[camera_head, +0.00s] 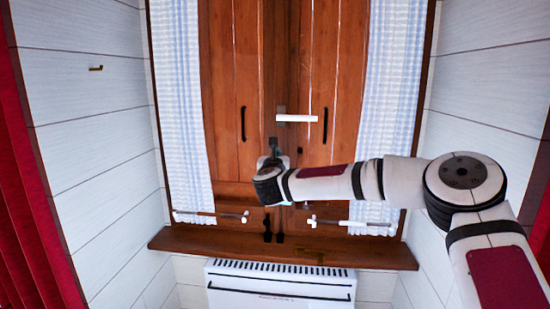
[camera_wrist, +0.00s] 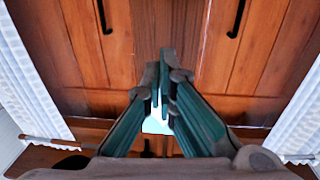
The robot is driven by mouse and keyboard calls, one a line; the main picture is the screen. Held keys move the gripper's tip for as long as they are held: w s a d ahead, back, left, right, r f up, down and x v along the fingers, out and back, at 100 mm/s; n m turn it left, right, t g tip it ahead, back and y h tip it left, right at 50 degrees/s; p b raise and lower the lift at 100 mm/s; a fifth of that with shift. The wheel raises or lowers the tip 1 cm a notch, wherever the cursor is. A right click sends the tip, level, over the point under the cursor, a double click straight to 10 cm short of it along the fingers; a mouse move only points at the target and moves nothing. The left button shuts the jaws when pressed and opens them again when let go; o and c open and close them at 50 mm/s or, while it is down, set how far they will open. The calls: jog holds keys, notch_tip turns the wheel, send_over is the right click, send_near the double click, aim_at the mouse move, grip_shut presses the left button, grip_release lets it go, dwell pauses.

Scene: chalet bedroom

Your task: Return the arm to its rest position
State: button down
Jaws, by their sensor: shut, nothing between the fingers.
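My arm reaches in from the right in the head view, in front of the wooden shutters (camera_head: 228,95). My gripper (camera_head: 275,148) is at the middle of the shutters, near the seam between the two leaves. In the wrist view my gripper (camera_wrist: 163,75) has its fingertips together, pointing at the shutter wood, with nothing between them. I cannot tell whether the fingertips touch the wood. A white bar (camera_head: 297,118) shows just above the gripper in the head view.
Blue-white curtains (camera_head: 183,90) hang at both sides, with short rods (camera_head: 210,214) low down. A wooden sill (camera_head: 180,238) juts out below the gripper, above a white heater (camera_head: 280,285). Dark handles (camera_head: 243,124) stand on the shutters. Red drapes (camera_head: 25,200) edge the view.

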jog(key=s+a+r+n+g+y+p, duration=0.15)
jog(key=s+a+n+y, duration=0.3)
jog(key=s+n, duration=0.5)
jog(key=s+a+r+n+g+y+b, duration=0.1)
jog(key=s+a+n+g+y, duration=0.4)
jog(key=n, duration=0.7)
jog(key=s+d+f+n+g+h, duration=0.1)
jog(key=s+d+n, duration=0.4)
jog(key=s+d, duration=0.5)
jog(key=s+d+f+n+g+h+p, duration=0.1)
jog(key=s+d+n+g+h, duration=0.3)
jog(key=s+d, duration=0.6)
jog(key=s+d+f+n+g+h+p, duration=0.1)
jog(key=s+d, duration=1)
jog(key=s, duration=1.3)
notch_tip(320, 180, down, 2)
jog(key=n+g+h, duration=0.1)
jog(key=n+h, duration=0.2)
jog(key=n, duration=0.1)
jog(key=shift+s+f+n, duration=0.15)
jog(key=shift+s+n, duration=0.2)
